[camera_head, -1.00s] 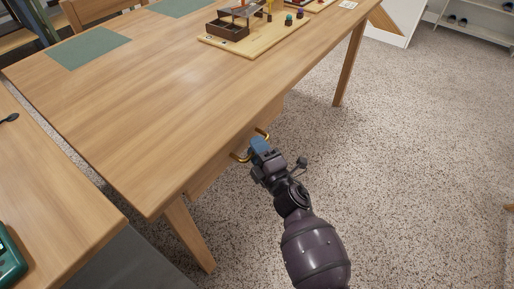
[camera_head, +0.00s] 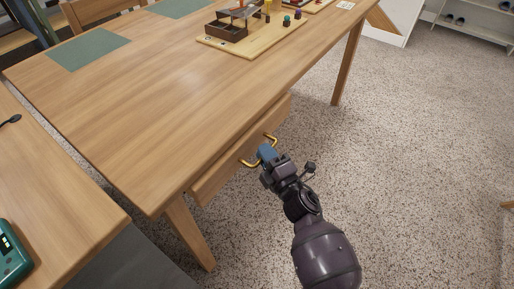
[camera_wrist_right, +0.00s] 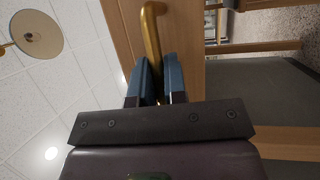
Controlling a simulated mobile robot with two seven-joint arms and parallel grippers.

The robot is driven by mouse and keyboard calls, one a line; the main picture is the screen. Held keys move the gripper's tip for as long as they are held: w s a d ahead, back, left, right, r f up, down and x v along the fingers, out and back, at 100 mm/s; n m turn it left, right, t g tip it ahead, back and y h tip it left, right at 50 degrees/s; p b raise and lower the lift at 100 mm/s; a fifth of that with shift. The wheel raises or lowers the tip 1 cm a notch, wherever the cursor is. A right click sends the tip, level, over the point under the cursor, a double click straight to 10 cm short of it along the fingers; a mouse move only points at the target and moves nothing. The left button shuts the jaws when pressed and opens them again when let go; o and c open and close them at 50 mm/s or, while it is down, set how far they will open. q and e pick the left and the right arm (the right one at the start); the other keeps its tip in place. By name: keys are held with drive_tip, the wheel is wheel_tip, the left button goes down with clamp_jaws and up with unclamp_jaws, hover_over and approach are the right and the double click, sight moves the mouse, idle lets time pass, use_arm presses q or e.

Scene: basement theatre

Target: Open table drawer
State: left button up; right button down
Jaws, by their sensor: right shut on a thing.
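The wooden table (camera_head: 150,95) has a drawer (camera_head: 221,172) under its long near edge. The drawer front stands out a little from under the tabletop. Its brass handle (camera_head: 250,163) is a curved bar. My right gripper (camera_head: 266,151) is at the handle, its blue fingers shut on the bar. In the right wrist view the handle (camera_wrist_right: 151,40) runs down between the two blue fingers (camera_wrist_right: 158,80) against the wooden drawer front (camera_wrist_right: 185,40). The inside of the drawer is hidden by the tabletop. My left gripper is not in view.
A wooden board (camera_head: 262,43) with a small dark box and game pieces lies on the table's far part. Green mats (camera_head: 90,48) lie at the left. Another wooden surface (camera_head: 45,190) stands at the left. Speckled floor (camera_head: 420,160) is clear at the right.

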use_arm(q)
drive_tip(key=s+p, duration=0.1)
drive_tip(key=p, duration=0.1)
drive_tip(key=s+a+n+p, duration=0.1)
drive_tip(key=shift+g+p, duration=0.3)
drive_tip(key=shift+p, duration=0.05)
use_arm(e)
drive_tip(key=s+d, duration=0.7)
drive_tip(key=d, duration=0.3)
drive_tip(key=s+d, duration=0.8)
drive_tip(key=d, duration=0.2)
drive_tip(key=shift+d, duration=0.4)
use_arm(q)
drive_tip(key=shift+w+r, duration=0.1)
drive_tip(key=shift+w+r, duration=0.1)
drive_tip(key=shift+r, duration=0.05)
use_arm(e)
drive_tip(key=c, duration=1.2)
unclamp_jaws()
drive_tip(key=v, duration=1)
drive_tip(key=shift+s+d, duration=0.2)
drive_tip(key=shift+s, duration=0.15)
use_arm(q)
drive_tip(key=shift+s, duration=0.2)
use_arm(e)
drive_tip(key=shift+s, duration=0.1)
